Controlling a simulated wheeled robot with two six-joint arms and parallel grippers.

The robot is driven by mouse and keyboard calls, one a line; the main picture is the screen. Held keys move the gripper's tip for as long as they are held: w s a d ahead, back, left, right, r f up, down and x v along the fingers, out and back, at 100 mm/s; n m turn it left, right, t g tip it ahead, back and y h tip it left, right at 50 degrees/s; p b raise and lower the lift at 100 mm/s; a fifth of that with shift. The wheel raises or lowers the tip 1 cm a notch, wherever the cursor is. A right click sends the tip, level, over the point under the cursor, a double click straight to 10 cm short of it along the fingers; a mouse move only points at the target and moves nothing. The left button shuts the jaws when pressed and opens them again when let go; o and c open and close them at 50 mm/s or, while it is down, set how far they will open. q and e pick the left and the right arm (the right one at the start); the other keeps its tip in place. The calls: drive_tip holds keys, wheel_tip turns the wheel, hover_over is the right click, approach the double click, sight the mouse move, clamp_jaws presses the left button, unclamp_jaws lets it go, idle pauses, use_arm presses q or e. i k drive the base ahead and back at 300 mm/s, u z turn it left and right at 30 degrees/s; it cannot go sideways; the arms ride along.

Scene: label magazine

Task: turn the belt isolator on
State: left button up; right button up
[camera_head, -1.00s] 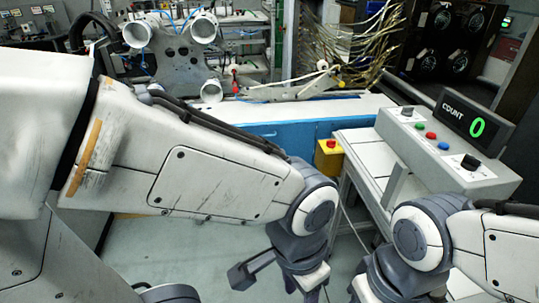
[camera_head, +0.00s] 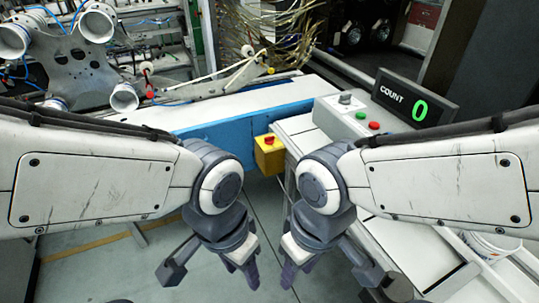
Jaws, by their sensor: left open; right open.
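A grey control console (camera_head: 330,112) stands right of centre with a small knob (camera_head: 345,98) on a pale plate, a green button (camera_head: 361,115) and a red button (camera_head: 374,126). I cannot read which control is the belt isolator. The console's near right part is hidden behind my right arm. My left gripper (camera_head: 247,270) hangs low at centre, pointing down, empty and open. My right gripper (camera_head: 290,270) hangs just right of it, also open and empty. Both are nearer to me than the console and apart from it.
A black COUNT display (camera_head: 413,105) shows a green 0 at the console's back. A yellow box with a red button (camera_head: 268,152) is mounted left of the console. A white belt surface with a blue side (camera_head: 232,135) runs behind. Grey floor lies below the grippers.

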sight(270, 140)
drive_tip(key=k, duration=0.5)
drive_tip(key=u, duration=0.8)
drive_tip(key=i, duration=1)
drive_tip(key=z, duration=0.55)
drive_tip(key=i, duration=0.7)
drive_tip(key=z, duration=0.65)
